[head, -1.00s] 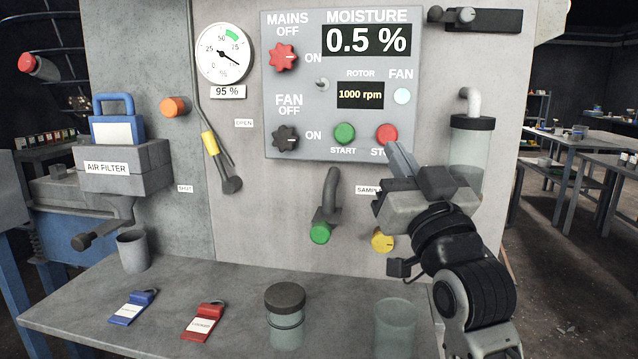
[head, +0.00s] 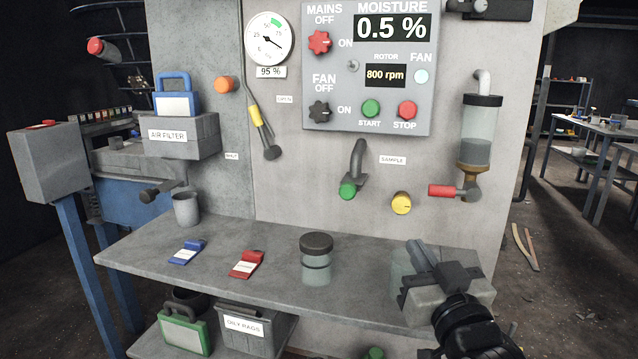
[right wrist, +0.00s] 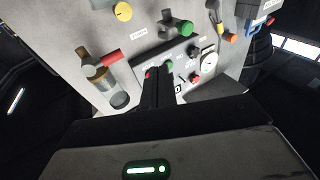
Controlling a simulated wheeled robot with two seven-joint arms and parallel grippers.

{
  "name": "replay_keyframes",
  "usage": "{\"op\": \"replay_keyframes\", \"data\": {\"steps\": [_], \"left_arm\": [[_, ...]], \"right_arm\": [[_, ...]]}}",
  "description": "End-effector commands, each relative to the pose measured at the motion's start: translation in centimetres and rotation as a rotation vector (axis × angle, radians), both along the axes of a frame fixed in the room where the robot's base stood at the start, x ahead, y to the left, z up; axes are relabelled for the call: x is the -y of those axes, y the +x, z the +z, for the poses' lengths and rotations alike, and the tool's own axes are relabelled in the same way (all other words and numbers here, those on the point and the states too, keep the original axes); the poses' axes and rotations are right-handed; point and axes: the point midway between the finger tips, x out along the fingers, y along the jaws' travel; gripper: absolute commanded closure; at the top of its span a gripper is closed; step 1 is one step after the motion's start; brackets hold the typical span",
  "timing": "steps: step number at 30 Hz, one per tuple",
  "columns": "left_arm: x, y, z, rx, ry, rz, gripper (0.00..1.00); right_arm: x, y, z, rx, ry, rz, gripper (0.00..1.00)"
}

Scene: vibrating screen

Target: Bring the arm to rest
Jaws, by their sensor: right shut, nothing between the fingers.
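My right gripper (head: 418,262) is shut and empty, low at the front right, over the right end of the grey shelf (head: 290,265). In the head view it overlaps a clear glass vessel (head: 398,268) on the shelf; I cannot tell whether they touch. In the right wrist view the closed fingers (right wrist: 158,88) point toward the control panel (right wrist: 180,67), with space between. The panel (head: 341,95) carries a green START button (head: 370,109) and a red STOP button (head: 407,110), both clear of the gripper. My left gripper is out of view.
A lidded jar (head: 316,262), a red tag (head: 246,265), a blue tag (head: 187,252) and a grey cup (head: 186,209) stand or lie on the shelf. A red-handled valve (head: 443,191) sits under a sight glass (head: 478,130) above the gripper.

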Motion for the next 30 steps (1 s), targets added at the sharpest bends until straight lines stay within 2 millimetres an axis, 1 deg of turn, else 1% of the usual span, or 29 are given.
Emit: {"op": "replay_keyframes", "data": {"steps": [1, 2, 3, 5, 6, 8, 9, 11, 12, 15, 18, 21, 24, 30], "left_arm": [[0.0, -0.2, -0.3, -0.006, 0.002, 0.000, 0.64], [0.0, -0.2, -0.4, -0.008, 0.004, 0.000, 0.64], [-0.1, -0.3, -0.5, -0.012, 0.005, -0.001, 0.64], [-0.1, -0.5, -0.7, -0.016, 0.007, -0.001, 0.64], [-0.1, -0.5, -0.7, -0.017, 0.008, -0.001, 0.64], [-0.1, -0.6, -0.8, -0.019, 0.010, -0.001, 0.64], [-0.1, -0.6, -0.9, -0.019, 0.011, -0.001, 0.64], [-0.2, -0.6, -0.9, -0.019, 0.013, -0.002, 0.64], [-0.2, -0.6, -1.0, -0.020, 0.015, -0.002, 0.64], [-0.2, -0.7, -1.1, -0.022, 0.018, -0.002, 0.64], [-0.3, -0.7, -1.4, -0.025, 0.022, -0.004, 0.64], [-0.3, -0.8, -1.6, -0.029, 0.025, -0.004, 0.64], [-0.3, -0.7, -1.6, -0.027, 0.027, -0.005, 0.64], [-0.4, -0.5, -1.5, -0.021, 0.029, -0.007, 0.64]], "right_arm": [[0.0, -0.6, -3.0, -0.060, -0.012, 0.003, 1.00], [-0.1, -1.1, -4.7, -0.094, -0.019, 0.006, 1.00], [-0.1, -1.8, -7.2, -0.145, -0.029, 0.010, 1.00], [-0.2, -3.5, -11.3, -0.231, -0.047, 0.019, 1.00], [-0.2, -4.9, -14.1, -0.291, -0.059, 0.025, 1.00], [-0.3, -7.2, -18.1, -0.379, -0.076, 0.037, 1.00], [-0.3, -8.9, -20.6, -0.437, -0.086, 0.045, 1.00], [-0.3, -11.7, -24.0, -0.519, -0.100, 0.057, 1.00], [-0.4, -13.5, -25.9, -0.569, -0.108, 0.066, 1.00], [-0.4, -17.6, -29.5, -0.674, -0.124, 0.086, 1.00], [-0.5, -20.6, -31.8, -0.744, -0.133, 0.099, 1.00], [-0.5, -22.2, -32.8, -0.779, -0.139, 0.107, 1.00], [-0.5, -22.6, -33.1, -0.789, -0.140, 0.109, 1.00], [-0.5, -22.6, -33.1, -0.788, -0.140, 0.109, 1.00]]}}
